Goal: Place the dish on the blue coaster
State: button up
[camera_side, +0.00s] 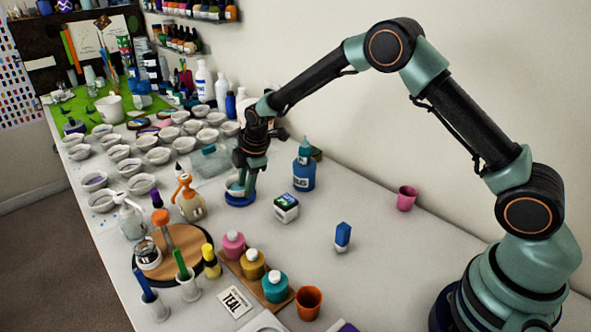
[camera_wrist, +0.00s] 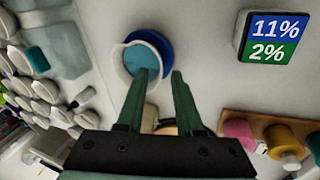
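The dish (camera_wrist: 128,75) is a white round cup with teal inside. It sits on the round blue coaster (camera_wrist: 163,44), off centre, with a blue crescent showing at the upper right in the wrist view. In the side view the dish (camera_side: 233,187) is upright over the coaster (camera_side: 240,202), partly hidden by my gripper (camera_side: 248,182). In the wrist view my gripper (camera_wrist: 159,74) has its fingers apart, with a clear gap between the tips. The left fingertip overlaps the dish's near side, and the right one is just outside it. Contact is hard to tell.
A percentage-labelled block (camera_side: 286,208) stands to the right, with a blue bottle (camera_side: 304,174) behind it. An orange-topped bottle (camera_side: 188,200) stands to the left. Several white cups (camera_side: 158,155) crowd the far left. Paint jars (camera_side: 252,264) stand in front. The table's right side is mostly clear.

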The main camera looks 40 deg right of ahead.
jog(key=s+d+r+m+t, duration=0.1)
jog(key=s+d+r+m, duration=0.25)
jog(key=s+r, duration=0.5)
jog(key=s+d+r+m, duration=0.2)
jog(key=s+r+m, duration=0.3)
jog(key=r, duration=0.7)
jog(key=s+d+m+t, duration=0.1)
jog(key=s+d+m, duration=0.2)
jog(key=s+m, duration=0.4)
jog(key=s, duration=0.7)
jog(key=shift+s+h, duration=0.2)
jog(key=shift+h, duration=0.1)
